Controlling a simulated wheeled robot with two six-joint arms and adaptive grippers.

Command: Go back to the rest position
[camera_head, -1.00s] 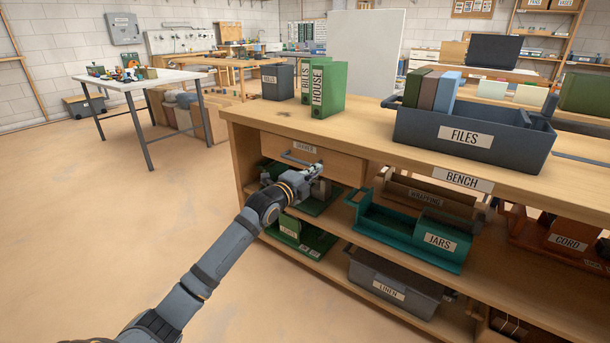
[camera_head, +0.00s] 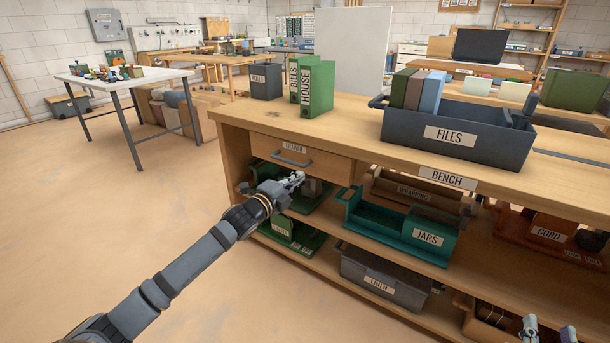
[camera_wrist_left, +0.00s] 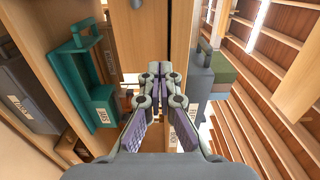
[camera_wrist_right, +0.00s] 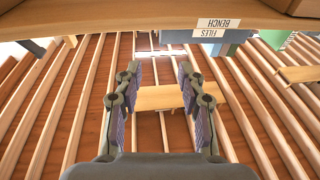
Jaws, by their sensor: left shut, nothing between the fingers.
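My left arm reaches in from the left in the head view. My left gripper (camera_head: 291,182) is shut and empty, just below and apart from the drawer handle (camera_head: 292,161). Its closed fingers also show in the left wrist view (camera_wrist_left: 158,70), with bench wood beyond them.
The bench (camera_head: 343,113) carries a grey FILES bin (camera_head: 480,150) and green binders (camera_head: 318,88). Its shelves hold a teal JARS bin (camera_head: 385,222), a grey LINEN bin (camera_head: 365,275) and a brown CORD bin (camera_head: 520,228). The floor (camera_head: 100,210) at left is clear.

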